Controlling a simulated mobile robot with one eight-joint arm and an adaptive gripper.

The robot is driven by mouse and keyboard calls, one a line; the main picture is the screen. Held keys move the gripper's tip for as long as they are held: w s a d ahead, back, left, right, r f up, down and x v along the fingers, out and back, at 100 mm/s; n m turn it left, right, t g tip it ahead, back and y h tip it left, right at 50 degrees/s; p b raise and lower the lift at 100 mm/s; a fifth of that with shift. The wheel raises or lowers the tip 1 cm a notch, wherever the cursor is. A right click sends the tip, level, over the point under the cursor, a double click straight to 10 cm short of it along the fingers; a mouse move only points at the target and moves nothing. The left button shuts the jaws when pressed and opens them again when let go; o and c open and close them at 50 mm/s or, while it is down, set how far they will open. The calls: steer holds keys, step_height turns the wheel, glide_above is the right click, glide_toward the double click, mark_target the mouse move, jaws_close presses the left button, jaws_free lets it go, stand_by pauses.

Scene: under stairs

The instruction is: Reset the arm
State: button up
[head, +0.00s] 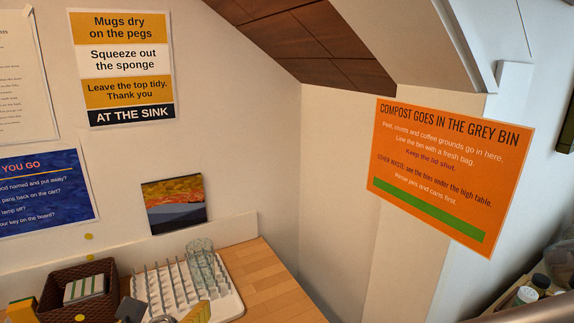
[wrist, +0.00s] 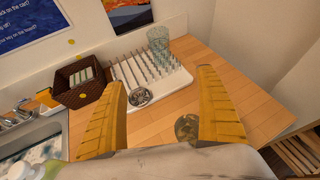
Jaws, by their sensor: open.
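My gripper (wrist: 162,80) is open in the wrist view, its two yellow ribbed fingers wide apart with nothing held between them. It points over the wooden counter (wrist: 230,110), in front of a white peg rack (wrist: 170,85). In the head view only the tips of my gripper (head: 164,312) show at the bottom edge, in front of the rack (head: 228,304). A round dark, glassy-looking thing (wrist: 187,128) shows low between the fingers, partly hidden by the gripper body.
A clear glass (head: 200,262) stands on the rack's back right. A round metal strainer (wrist: 140,97) is near the left finger. A brown basket (wrist: 80,95) and a sink (wrist: 35,140) lie left. Walls with signs rise behind. Bare counter lies at right.

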steer(key=w+d+r+n+t+y, duration=0.2)
steer(key=w+d+r+n+y, duration=0.15)
steer(key=w+r+n, duration=0.35)
steer(key=w+d+r+n+t+y, duration=0.3)
steer(key=w+d+r+n, duration=0.2)
steer(key=r+n, duration=0.35)
steer(key=s+d+f+n+g+h, duration=0.3)
steer(key=s+d+f+n+g, duration=0.2)
steer(key=d+f+n, duration=0.4)
steer(key=s+d+f+n+g+h, duration=0.4)
steer(key=d+f+n, duration=0.5)
steer(key=d, duration=1.1)
step_height(320, 180, down, 4)
steer(key=shift+s+r+g, duration=0.1)
steer(key=shift+s+g, duration=0.6)
steer(key=shift+s, duration=0.4)
steer(key=shift+n+h, duration=0.25)
